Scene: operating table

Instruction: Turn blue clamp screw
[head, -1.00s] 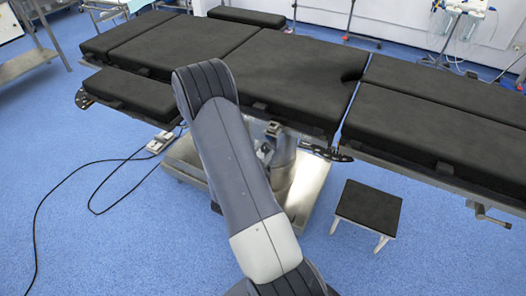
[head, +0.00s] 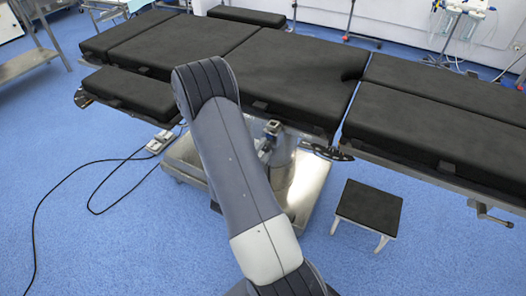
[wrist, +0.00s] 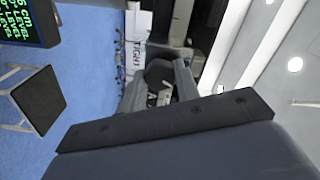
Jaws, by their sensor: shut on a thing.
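My gripper (wrist: 159,78) shows in the wrist view, its two grey fingers on either side of a dark rounded piece (wrist: 160,70). It is shut on this piece, which seems to be the clamp screw. No blue shows on it from here, and the fingers hide part of it. A white label (wrist: 138,50) with the word TIGHT is just beyond the left finger. In the head view my own arm covers the area under the operating table (head: 300,75), so the grip on the screw cannot be made out there.
A black-topped stool (head: 368,208) stands on the blue floor right of the table base (head: 310,190). A pedal (head: 160,142) with a black cable lies left of the base. A display with green text (wrist: 25,20) fills the wrist view's upper left corner.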

